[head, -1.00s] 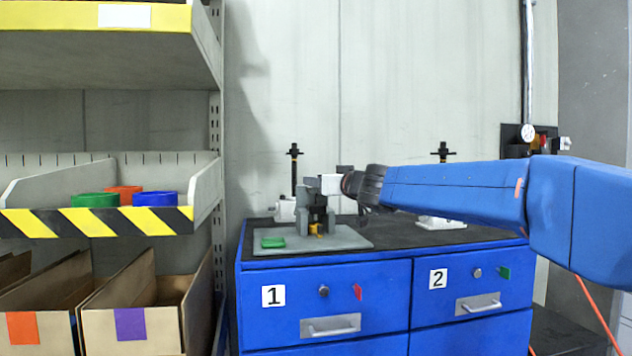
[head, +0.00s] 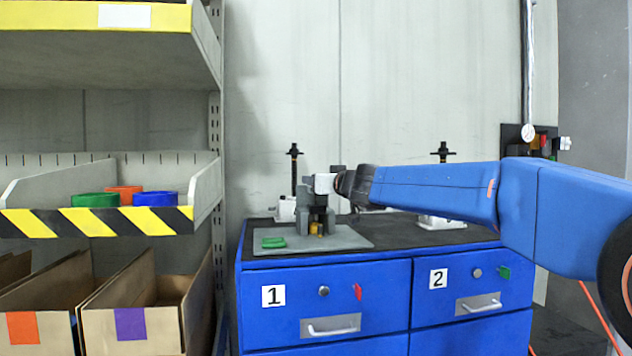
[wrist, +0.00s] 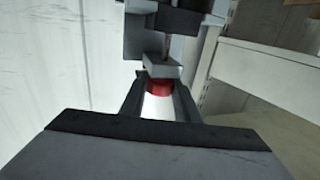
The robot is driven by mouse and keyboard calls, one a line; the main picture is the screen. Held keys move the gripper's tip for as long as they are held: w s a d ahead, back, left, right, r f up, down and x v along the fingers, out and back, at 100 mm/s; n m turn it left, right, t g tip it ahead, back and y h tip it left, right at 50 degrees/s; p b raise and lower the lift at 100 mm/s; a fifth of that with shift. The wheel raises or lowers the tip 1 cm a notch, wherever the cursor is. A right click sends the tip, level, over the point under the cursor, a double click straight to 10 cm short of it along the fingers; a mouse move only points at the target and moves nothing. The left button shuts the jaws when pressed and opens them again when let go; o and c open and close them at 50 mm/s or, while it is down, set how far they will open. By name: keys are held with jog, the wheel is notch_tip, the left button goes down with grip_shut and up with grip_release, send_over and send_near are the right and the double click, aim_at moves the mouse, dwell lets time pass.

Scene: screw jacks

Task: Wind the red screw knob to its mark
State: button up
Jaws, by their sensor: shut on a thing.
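The red screw knob (wrist: 160,87) shows in the wrist view between my two fingers, just under a light grey block (wrist: 162,68) of the jack. My gripper (wrist: 160,95) is shut on it. In the head view my gripper (head: 342,184) is at the jack's right side, and the knob is hidden there. The grey screw jack (head: 317,205) stands on a grey plate (head: 345,238) on the cabinet top, with a small yellow part (head: 316,229) low in its middle. I cannot make out the mark in either view.
A green piece (head: 273,242) lies at the plate's left. Two black posts on white bases stand behind, one left (head: 294,180) and one right (head: 443,185). A shelf with bins (head: 100,215) stands left of the blue cabinet (head: 385,290).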

jog(key=shift+w+n+g+y, duration=0.1)
jog(key=shift+n+g+y, duration=0.3)
jog(key=shift+n+y, duration=0.15)
jog(key=n+g+y, duration=0.3)
jog(key=shift+d+f+y, duration=0.1)
jog(key=shift+y, duration=0.15)
jog(key=n+g+y, duration=0.1)
jog(key=n+g, duration=0.1)
jog(key=g, duration=0.1)
jog(key=n+g+y, duration=0.2)
jog(key=g, duration=0.1)
jog(key=shift+w+n+g, duration=0.1)
jog(key=shift+n+g, duration=0.15)
jog(key=shift+g, duration=0.15)
jog(key=n+g, duration=0.2)
jog(key=g, duration=0.1)
jog(key=n+g, duration=0.2)
jog(key=g, duration=0.2)
jog(key=shift+f+n, duration=0.15)
jog(key=shift+n, duration=0.15)
jog(key=shift+n+g+h, duration=0.4)
jog(key=shift+n+g, duration=1)
jog(key=shift+g, duration=0.8)
jog(key=shift+s+n+g+h, duration=0.2)
jog(key=shift+n+g+h, duration=0.4)
jog(key=shift+g, duration=0.4)
jog(key=o, duration=1)
jog(key=shift+o, duration=0.2)
jog(key=shift+r, duration=0.2)
